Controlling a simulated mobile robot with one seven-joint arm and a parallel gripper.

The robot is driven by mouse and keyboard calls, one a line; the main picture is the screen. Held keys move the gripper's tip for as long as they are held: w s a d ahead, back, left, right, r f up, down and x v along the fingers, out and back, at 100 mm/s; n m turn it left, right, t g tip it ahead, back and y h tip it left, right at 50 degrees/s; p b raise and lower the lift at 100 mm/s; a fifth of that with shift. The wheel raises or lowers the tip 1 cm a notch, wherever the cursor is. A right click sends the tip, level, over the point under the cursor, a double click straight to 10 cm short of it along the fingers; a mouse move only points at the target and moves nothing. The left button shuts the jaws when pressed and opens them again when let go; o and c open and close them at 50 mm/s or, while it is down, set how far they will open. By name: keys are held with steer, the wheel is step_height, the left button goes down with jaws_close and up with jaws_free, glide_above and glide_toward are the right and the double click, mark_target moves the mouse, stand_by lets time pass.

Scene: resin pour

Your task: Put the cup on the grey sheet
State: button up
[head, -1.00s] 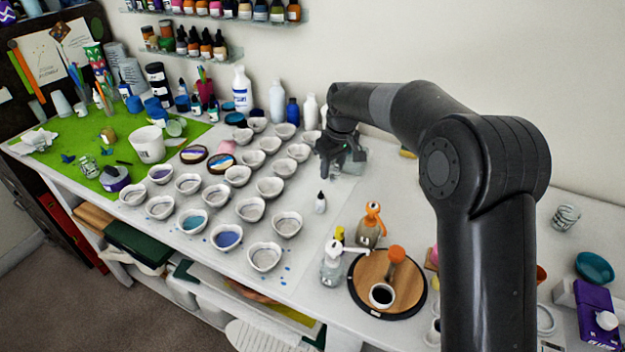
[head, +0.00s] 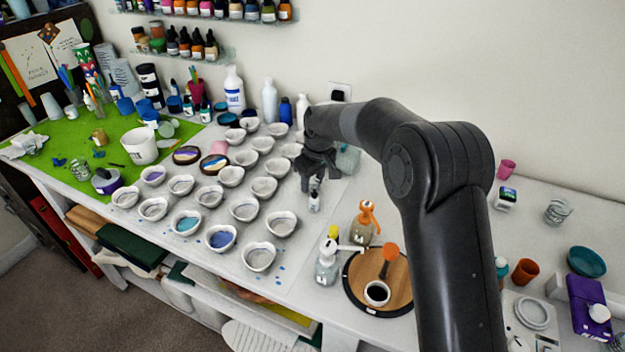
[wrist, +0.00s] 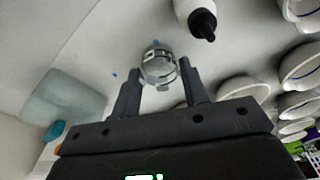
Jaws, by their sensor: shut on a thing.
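My gripper (wrist: 160,85) is shut on a small clear cup (wrist: 158,66), held between its fingertips in the wrist view. I cannot tell how high the cup is above the surface.
Several white bowls (head: 258,256) fill the sheet to the left. A round wooden board (head: 400,290) and pump bottles (head: 326,264) stand at front right. A greyish translucent block (wrist: 62,100) lies near my gripper. A bare strip runs along the sheet's right side.

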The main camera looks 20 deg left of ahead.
mark_target(317, 183)
steer(key=o, duration=0.9)
steer(key=shift+o, duration=0.2)
step_height(317, 183, up, 12)
steer(key=d, duration=0.1)
steer(key=shift+s+d, duration=0.35)
steer(key=shift+r, duration=0.1)
